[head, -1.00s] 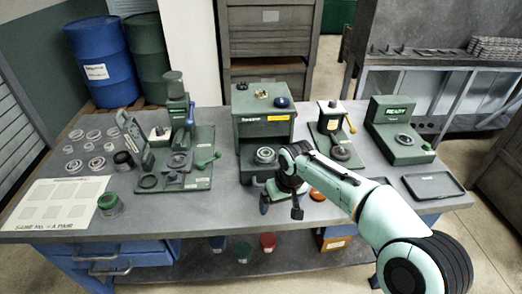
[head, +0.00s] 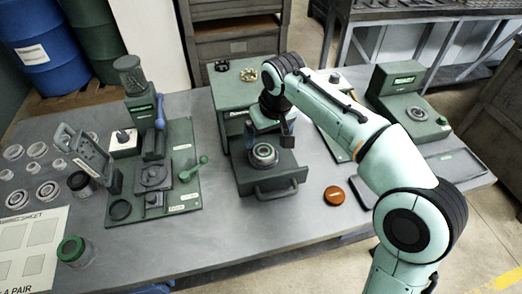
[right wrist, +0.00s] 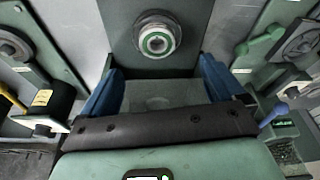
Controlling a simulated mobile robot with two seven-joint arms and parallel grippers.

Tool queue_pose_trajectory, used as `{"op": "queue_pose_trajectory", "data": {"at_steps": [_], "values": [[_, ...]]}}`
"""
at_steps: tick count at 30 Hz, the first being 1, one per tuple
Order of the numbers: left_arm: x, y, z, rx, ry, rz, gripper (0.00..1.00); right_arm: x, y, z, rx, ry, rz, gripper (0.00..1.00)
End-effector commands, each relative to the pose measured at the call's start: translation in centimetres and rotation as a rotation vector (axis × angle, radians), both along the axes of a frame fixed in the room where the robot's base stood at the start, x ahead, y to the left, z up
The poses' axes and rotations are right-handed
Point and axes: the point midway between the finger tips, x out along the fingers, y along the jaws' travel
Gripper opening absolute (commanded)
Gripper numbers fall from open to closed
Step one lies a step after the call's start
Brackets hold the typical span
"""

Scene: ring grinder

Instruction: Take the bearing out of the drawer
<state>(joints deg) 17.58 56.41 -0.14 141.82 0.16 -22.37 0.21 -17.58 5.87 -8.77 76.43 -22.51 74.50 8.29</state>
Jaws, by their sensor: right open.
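The bearing (head: 264,154), a metal ring with a green inner band, sits in the pulled-out drawer (head: 262,181) of the green machine (head: 228,97). It also shows in the right wrist view (right wrist: 157,39), near the top middle. My right gripper (head: 270,136) is above the rear part of the drawer, just behind the bearing in the head view. In the right wrist view its two blue fingers (right wrist: 158,80) are spread apart with nothing between them, and the bearing lies beyond the fingertips. My left gripper is not in view.
A green press station (head: 152,160) stands left of the drawer, and a green unit with a display (head: 410,103) stands right. An orange disc (head: 334,196) lies right of the drawer front. Several rings (head: 46,192) lie at the left. Table before the drawer is clear.

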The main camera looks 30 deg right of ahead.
Motion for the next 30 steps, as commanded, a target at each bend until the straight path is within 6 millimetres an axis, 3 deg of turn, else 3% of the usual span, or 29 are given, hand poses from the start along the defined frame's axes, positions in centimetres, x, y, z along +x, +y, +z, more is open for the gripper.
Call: {"op": "queue_pose_trajectory", "data": {"at_steps": [4,11,21,30], "values": [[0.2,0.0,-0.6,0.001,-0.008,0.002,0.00,0.7,0.0,-2.8,0.000,0.003,0.001,0.95],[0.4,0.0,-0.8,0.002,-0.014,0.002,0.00,1.2,-0.1,-4.4,-0.001,0.001,0.000,0.95],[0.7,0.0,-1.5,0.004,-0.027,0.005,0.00,2.5,-0.6,-8.8,0.000,0.002,0.001,0.95],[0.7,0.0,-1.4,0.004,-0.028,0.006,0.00,2.7,-0.6,-9.1,0.001,-0.001,0.001,0.95]]}}
